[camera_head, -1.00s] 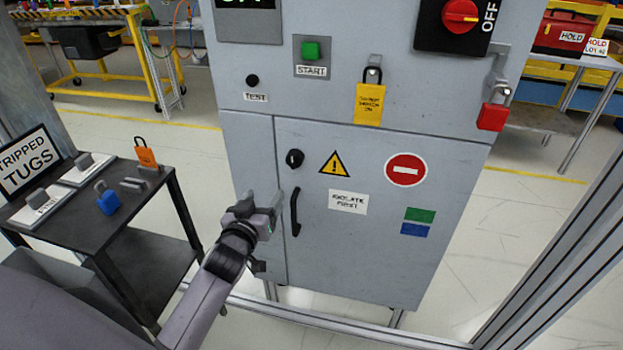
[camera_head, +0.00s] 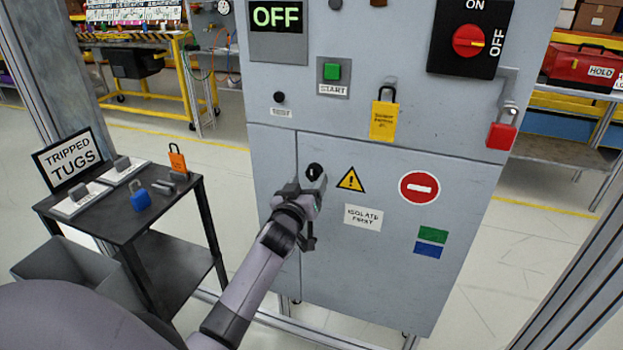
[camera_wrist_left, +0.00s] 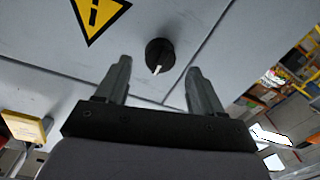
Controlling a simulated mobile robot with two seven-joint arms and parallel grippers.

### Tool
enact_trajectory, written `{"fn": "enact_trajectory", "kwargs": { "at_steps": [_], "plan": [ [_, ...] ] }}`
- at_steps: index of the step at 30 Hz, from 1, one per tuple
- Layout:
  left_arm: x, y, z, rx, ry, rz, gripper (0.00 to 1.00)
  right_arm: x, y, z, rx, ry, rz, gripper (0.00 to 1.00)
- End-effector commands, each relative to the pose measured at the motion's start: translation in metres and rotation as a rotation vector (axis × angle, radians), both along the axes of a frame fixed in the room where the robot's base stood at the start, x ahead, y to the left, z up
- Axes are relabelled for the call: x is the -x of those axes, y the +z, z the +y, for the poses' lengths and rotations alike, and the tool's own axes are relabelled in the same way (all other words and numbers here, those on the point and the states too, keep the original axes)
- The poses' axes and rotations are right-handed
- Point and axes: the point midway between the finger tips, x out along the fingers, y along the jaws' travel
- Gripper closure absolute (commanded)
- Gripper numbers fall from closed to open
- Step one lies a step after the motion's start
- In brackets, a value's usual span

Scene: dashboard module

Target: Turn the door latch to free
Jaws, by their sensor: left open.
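The door latch is a small round black knob (camera_head: 314,171) on the grey cabinet door (camera_head: 375,275), near its left edge. It also shows in the left wrist view (camera_wrist_left: 160,53), where its white pointer mark points down and slightly left. My left gripper (camera_head: 309,186) is at the door, just below the knob in the head view. In the left wrist view its two fingers (camera_wrist_left: 158,72) are spread, with nothing between them, and the knob appears beyond the gap near the fingertips. I cannot tell whether they touch it. My right gripper is not in view.
The black door handle is hidden behind my left gripper. A yellow tag (camera_head: 384,120) and a red padlock (camera_head: 501,136) hang above the door. A red rotary switch (camera_head: 468,41) sits higher. A dark cart (camera_head: 120,222) with locks stands at left.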

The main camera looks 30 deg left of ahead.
Motion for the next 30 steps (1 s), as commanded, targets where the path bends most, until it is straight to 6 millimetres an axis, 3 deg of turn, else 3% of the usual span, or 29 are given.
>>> {"fn": "enact_trajectory", "kwargs": {
  "at_steps": [9,20,26,30],
  "plan": [
    [-0.027,0.000,0.008,0.001,0.000,0.000,0.32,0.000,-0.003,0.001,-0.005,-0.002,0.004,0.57],
    [-0.030,0.000,0.009,0.000,0.000,0.000,0.32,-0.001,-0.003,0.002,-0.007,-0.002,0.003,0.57],
    [-0.030,0.000,0.009,0.000,0.000,0.000,0.89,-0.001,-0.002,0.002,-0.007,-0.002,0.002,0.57],
    [-0.030,0.000,0.009,-0.002,0.000,0.002,0.88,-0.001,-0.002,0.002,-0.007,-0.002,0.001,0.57]
  ]
}}
